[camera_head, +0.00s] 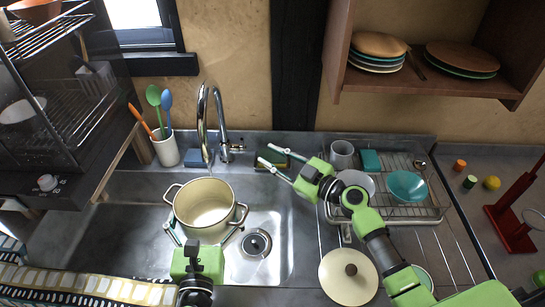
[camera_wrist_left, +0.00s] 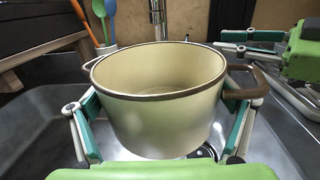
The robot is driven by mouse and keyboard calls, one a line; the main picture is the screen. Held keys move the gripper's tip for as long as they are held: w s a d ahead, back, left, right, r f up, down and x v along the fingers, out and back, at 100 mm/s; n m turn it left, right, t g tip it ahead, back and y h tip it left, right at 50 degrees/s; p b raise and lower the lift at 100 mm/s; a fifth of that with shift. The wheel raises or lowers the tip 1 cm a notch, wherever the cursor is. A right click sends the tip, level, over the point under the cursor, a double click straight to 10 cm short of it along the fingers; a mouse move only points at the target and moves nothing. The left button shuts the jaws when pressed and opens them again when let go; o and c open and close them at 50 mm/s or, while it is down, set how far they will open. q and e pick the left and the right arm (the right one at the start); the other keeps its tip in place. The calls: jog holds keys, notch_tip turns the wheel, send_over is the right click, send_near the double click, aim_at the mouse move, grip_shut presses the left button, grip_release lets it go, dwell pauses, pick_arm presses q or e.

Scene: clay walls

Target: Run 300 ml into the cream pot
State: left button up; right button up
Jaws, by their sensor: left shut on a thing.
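The cream pot (camera_head: 204,205) is upright and open over the sink basin, below the faucet spout. My left gripper (camera_head: 203,228) is shut on the pot, one finger on each side; the left wrist view shows the fingers flanking the pot wall (camera_wrist_left: 160,125). The pot's bottom looks bare; I cannot make out any water level. The chrome faucet (camera_head: 203,115) arches over the pot's back rim, its lever (camera_head: 237,148) at the right of its base. I cannot tell whether water runs. My right gripper (camera_head: 265,153) is open and empty, right of the lever.
A cream lid (camera_head: 348,277) lies on the counter at the right. A dish rack (camera_head: 425,213) with bowls stands behind it. A utensil holder (camera_head: 166,150) stands left of the faucet. The sink drain (camera_head: 256,243) is right of the pot.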

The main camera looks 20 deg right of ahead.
pick_arm(q)
jog(key=shift+w+d+r, duration=0.1)
jog(key=shift+w+r, duration=0.15)
jog(key=shift+w, duration=0.15)
jog(key=x, duration=1)
dwell(1.5)
jog(key=shift+f, duration=0.1)
dwell(2.4)
